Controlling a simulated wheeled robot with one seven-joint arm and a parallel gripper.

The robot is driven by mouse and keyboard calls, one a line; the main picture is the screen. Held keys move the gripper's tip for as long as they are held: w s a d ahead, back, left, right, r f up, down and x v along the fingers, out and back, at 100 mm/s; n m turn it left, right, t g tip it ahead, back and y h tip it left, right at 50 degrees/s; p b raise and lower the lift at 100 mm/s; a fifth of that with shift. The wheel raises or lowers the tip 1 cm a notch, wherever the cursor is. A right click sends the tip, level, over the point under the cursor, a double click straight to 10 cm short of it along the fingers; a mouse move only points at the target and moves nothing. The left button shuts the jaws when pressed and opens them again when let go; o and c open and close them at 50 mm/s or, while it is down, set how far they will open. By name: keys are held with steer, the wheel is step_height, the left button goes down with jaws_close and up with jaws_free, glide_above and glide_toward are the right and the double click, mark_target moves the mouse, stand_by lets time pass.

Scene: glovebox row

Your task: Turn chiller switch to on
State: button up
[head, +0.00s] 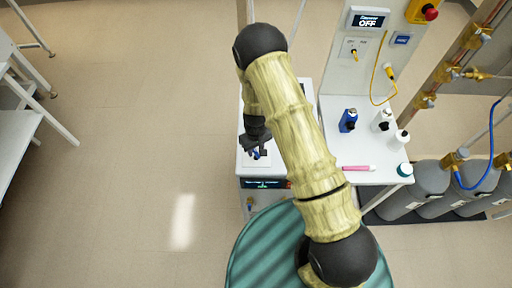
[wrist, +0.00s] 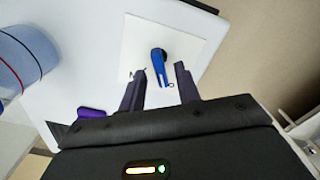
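The chiller appears to be the white box with a dark lit display (head: 265,183) on its front, in the middle of the head view. A blue switch lever (wrist: 158,65) with a dark pivot sits on a pale square plate (wrist: 190,48) on a white surface. In the head view only a bit of blue (head: 257,154) shows below my gripper (head: 259,146). In the wrist view my gripper (wrist: 159,73) is open, its two dark fingers on either side of the lever's lower end. Gaps show on both sides; I see no contact. The display's text is too small to read.
A side table holds a blue bottle (head: 348,120), white bottles (head: 381,120) and a pink item (head: 358,168). Grey cylinders (head: 433,182) stand at right.

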steer(key=shift+s, duration=0.2)
jaws_close()
steer(key=shift+w+m+b, duration=0.1)
steer(key=shift+m+b, duration=0.25)
steer(key=shift+m, duration=0.15)
steer(key=shift+m+b, duration=0.45)
steer(key=shift+m, duration=0.45)
steer(key=shift+d+m+b, duration=0.15)
steer(key=shift+m+b, duration=0.3)
steer(key=shift+m, duration=1.05)
steer(key=shift+w, duration=0.1)
jaws_free()
